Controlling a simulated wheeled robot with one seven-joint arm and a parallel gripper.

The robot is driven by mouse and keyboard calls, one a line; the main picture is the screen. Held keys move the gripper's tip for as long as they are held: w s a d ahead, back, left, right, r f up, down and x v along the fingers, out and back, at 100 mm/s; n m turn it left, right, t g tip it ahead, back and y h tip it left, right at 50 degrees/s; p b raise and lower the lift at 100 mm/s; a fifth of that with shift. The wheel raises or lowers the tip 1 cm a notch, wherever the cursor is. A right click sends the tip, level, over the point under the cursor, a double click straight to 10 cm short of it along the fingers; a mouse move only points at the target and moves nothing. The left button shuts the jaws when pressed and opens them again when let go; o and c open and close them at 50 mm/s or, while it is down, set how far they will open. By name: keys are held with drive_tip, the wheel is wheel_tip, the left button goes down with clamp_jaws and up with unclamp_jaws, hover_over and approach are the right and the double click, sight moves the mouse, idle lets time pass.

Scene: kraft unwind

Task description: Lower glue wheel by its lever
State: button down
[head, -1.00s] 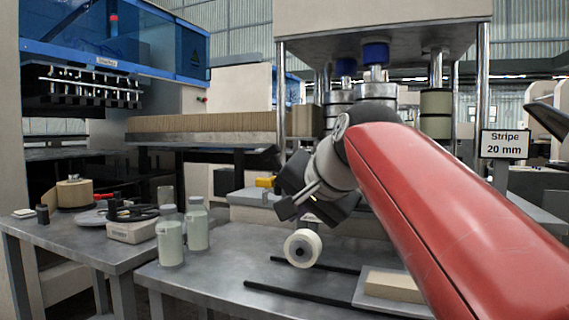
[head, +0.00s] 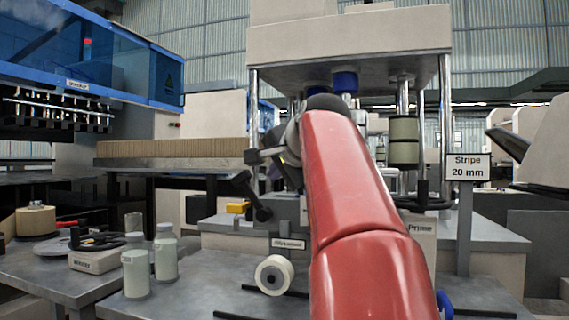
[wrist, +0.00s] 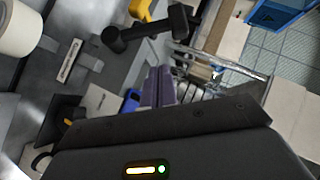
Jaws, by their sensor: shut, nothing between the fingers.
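A black lever (head: 250,196) stands tilted beside a small label plate (head: 288,244) on the machine's front. In the wrist view the lever (wrist: 148,30) has a round end near the label (wrist: 70,60) and a blocky end at upper right. My gripper's fingers (wrist: 158,78) are together and empty in the wrist view. They are apart from the lever, below it in that picture. I cannot make out the glue wheel for certain.
A white roll (head: 275,274) lies on the metal table in front of the lever. Two bottles (head: 136,273) stand to its left. A yellow block (head: 238,207) sits behind. The machine's posts and a Stripe 20 mm sign (head: 468,167) are at right.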

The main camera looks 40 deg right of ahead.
sight(245, 188)
drive_tip(key=w+a+f, duration=0.1)
drive_tip(key=w+a+f+b, duration=0.1)
drive_tip(key=w, duration=0.1)
drive_tip(key=shift+w+f, duration=0.15)
drive_tip(key=shift+f, duration=0.1)
drive_tip(key=shift+w+a+f+p, duration=0.15)
drive_tip(key=shift+w+a+p, duration=0.3)
drive_tip(key=shift+w, duration=0.15)
drive_tip(key=shift+w+a+f+p, duration=0.15)
drive_tip(key=shift+w+a+p, duration=0.25)
drive_tip(key=shift+w, duration=0.2)
drive_tip(key=shift+w+a+f, duration=0.15)
drive_tip(key=shift+f, duration=0.05)
